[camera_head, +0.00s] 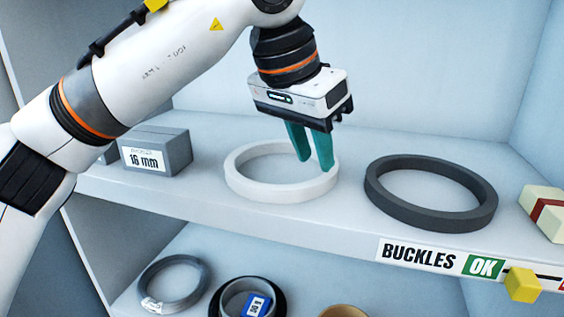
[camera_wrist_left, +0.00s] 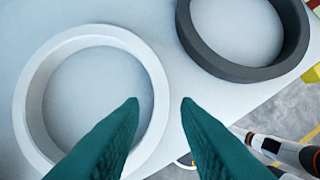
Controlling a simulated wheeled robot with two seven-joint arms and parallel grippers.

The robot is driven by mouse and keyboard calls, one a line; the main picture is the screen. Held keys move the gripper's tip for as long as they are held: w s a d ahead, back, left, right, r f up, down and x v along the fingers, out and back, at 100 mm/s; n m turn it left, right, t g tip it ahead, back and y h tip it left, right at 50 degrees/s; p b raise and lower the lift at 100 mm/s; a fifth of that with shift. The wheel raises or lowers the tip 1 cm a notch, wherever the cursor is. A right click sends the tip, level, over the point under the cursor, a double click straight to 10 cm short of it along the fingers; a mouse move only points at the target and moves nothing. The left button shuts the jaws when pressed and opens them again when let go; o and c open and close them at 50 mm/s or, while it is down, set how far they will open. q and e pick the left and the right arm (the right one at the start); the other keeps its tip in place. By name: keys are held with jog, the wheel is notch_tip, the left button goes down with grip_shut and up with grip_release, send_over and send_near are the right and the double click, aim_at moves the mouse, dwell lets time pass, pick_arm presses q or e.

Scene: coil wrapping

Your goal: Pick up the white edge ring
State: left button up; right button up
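The white edge ring (camera_head: 243,187) lies flat on the upper shelf, left of a dark grey ring; it also shows in the left wrist view (camera_wrist_left: 31,100). My left gripper (camera_head: 315,166) points down over the right side of the white ring. Its two green fingers are apart with nothing held between them. In the left wrist view the fingertips (camera_wrist_left: 160,102) appear on either side of the ring's right rim, one over the inside and one outside. I cannot tell whether the tips reach below the rim's top. My right gripper is not in view.
The dark grey ring (camera_head: 430,219) lies close on the right. A grey box (camera_head: 160,152) marked 16 mm stands at left, and a cream and red block (camera_head: 545,211) at right. The shelf's front edge carries a BUCKLES label (camera_head: 419,255). More coils (camera_head: 174,284) lie below.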

aim_at(311, 190)
pick_arm(q)
jog(key=x, duration=0.1)
jog(key=p+x, duration=0.1)
jog(key=x, duration=0.1)
jog(key=shift+a+f, duration=0.2)
jog(key=shift+a, duration=0.05)
jog(key=shift+w+d+f+p, duration=0.2)
jog(key=shift+f+p, duration=0.1)
jog(key=shift+f, duration=0.2)
grip_shut()
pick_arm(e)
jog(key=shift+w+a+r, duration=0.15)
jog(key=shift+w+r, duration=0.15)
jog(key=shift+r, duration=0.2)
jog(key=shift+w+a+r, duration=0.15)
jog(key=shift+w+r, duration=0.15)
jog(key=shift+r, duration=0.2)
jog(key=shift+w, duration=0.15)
